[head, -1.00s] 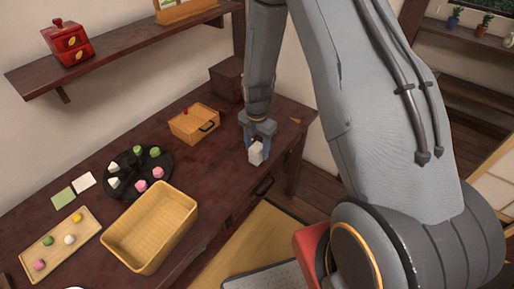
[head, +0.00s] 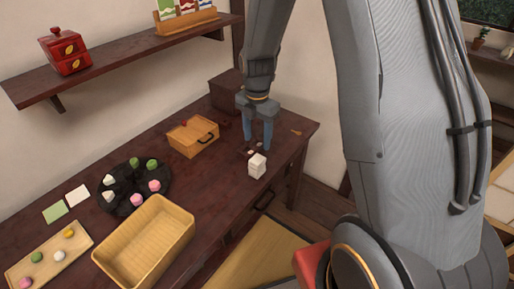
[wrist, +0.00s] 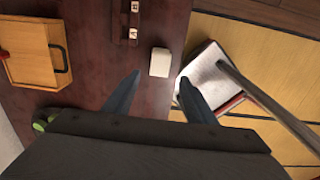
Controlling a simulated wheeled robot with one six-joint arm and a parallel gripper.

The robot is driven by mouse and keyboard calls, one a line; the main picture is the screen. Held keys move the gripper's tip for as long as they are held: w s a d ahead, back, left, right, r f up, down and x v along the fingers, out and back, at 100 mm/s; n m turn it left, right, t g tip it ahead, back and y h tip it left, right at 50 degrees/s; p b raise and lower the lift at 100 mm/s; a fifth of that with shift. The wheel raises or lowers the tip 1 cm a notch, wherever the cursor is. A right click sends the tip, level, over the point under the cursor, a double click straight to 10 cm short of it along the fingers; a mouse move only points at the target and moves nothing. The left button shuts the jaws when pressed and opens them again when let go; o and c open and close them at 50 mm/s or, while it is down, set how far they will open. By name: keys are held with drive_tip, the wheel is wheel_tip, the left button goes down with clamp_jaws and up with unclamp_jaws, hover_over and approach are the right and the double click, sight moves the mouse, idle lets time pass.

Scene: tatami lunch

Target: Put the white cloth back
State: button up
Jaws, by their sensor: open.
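A small white block, which looks like the folded white cloth (head: 257,167), sits on the dark wooden table near its right front edge. In the wrist view the white cloth (wrist: 160,62) lies just beyond the fingertips, roughly centred between them. My gripper (head: 257,147) is open, with its two blue-grey fingers pointing down behind the cloth in the head view. The open fingers (wrist: 160,78) show nothing held between them. I cannot tell the exact gap between fingertips and cloth.
A lidded wooden box (head: 193,137) stands left of my gripper. A small dark holder with lettered tiles (wrist: 125,22) is close to the cloth. A black round tray (head: 163,183) of sweets and an empty wooden basket (head: 144,245) are further left.

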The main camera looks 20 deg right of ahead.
drive_tip(key=s+r+m, duration=0.4)
drive_tip(key=s+m, duration=0.4)
drive_tip(key=m, duration=0.4)
drive_tip(key=s+r+m+t, duration=0.1)
drive_tip(key=s+r+m, duration=0.4)
drive_tip(key=s+m, duration=0.4)
drive_tip(key=m, duration=0.4)
drive_tip(key=shift+s, duration=0.15)
